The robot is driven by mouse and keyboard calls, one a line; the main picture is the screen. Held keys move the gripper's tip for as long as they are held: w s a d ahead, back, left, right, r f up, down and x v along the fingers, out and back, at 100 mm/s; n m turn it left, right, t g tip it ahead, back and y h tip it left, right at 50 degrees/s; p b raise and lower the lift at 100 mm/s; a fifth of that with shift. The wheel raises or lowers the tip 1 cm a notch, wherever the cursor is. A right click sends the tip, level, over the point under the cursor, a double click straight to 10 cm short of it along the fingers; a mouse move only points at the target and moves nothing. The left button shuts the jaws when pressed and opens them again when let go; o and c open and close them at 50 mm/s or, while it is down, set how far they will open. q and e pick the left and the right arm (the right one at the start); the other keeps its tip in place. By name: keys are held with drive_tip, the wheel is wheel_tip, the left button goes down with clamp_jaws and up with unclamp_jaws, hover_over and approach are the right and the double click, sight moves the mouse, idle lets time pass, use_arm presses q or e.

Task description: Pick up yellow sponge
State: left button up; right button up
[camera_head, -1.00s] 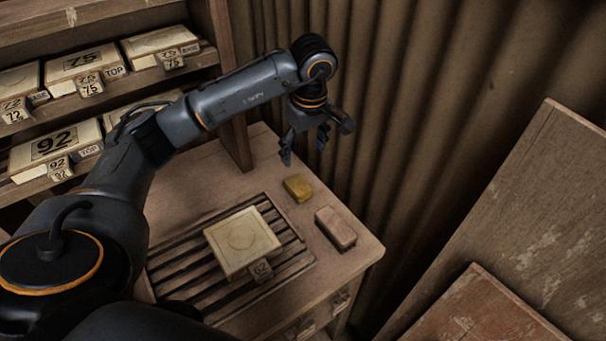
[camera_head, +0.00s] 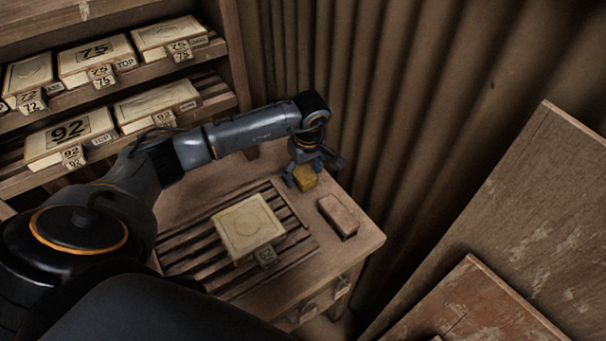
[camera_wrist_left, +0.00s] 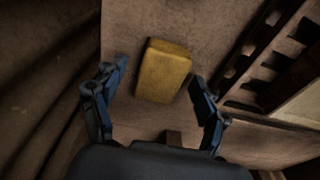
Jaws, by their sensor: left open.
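The yellow sponge (camera_head: 306,180) lies on the wooden table near its back right edge. It shows whole in the left wrist view (camera_wrist_left: 164,71), just ahead of and between my finger lines. My left gripper (camera_head: 306,178) is open and empty, right at the sponge from above; its fingers show on either side in the left wrist view (camera_wrist_left: 158,88). The fingers do not visibly touch the sponge, and the exact height above the table is hard to tell. My right gripper is not in view.
A pinkish-brown block (camera_head: 338,215) lies right of the sponge. A slatted rack (camera_head: 190,262) holds a square pale tile mold (camera_head: 248,226). Shelves (camera_head: 215,97) with numbered molds stand at the left. A corrugated wall (camera_head: 385,110) rises behind the table.

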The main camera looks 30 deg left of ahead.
use_arm(q)
drive_tip(key=shift+f, duration=0.1)
drive_tip(key=shift+c, duration=0.2)
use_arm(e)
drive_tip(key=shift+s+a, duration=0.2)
use_arm(q)
drive_tip(key=c, duration=1)
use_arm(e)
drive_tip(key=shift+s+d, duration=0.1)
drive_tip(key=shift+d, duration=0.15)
use_arm(q)
drive_tip(key=shift+r, duration=0.6)
drive_tip(key=s+d+r+b, duration=0.3)
drive_tip(key=s+d+r, duration=0.6)
drive_tip(key=s+r, duration=0.1)
drive_tip(key=shift+s+r, duration=0.3)
drive_tip(key=shift+r, duration=0.6)
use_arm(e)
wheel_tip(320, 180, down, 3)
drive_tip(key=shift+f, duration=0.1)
